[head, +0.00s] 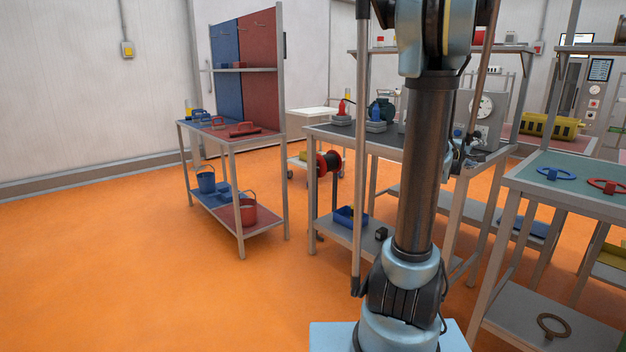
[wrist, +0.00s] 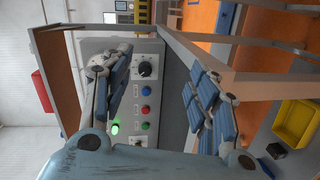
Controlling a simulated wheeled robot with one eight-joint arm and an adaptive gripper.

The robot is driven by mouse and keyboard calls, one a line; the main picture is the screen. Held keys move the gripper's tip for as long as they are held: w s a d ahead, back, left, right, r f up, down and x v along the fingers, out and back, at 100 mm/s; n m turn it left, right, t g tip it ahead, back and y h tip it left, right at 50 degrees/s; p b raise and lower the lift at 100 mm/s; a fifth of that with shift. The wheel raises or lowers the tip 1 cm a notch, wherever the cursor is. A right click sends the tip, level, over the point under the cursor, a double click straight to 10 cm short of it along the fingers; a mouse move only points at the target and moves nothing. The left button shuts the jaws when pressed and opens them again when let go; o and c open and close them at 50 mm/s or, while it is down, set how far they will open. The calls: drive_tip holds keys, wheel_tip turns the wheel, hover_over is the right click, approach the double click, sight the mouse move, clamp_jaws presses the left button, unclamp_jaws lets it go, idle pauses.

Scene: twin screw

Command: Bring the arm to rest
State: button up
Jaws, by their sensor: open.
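My arm stands upright in the middle of the head view, in front of the workbenches, with its upper part cut off by the top edge. Behind the fingers is a grey control panel (wrist: 171,60) with a black knob and several coloured buttons, one glowing green. The gripper appears apart from the panel; the exact distance cannot be told.
A bench (head: 340,132) with a gauge box (head: 487,118) stands behind my arm. A red-and-blue shelf (head: 253,70) stands left. A green-topped table (head: 545,190) with blue and red rings is close on the right. The orange floor (head: 120,265) at the left is clear.

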drive_tip(key=s+a+f+m+g+y, duration=0.1)
drive_tip(key=s+a+f+y, duration=0.3)
drive_tip(key=s+a, duration=0.6)
drive_tip(key=s+a+f+m+g+y, duration=0.2)
drive_tip(key=s+a+f+g+y, duration=0.2)
drive_tip(key=s+a+f, duration=0.5)
drive_tip(key=s+a+f+m+g+y, duration=0.2)
drive_tip(key=s+a+f+y, duration=0.3)
drive_tip(key=s+a, duration=0.6)
drive_tip(key=a+f, duration=0.2)
drive_tip(key=a, duration=0.5)
drive_tip(key=shift+f, duration=0.25)
drive_tip(key=shift+s, duration=0.1)
drive_tip(key=shift+w+f, duration=0.2)
drive_tip(key=shift+w, duration=0.25)
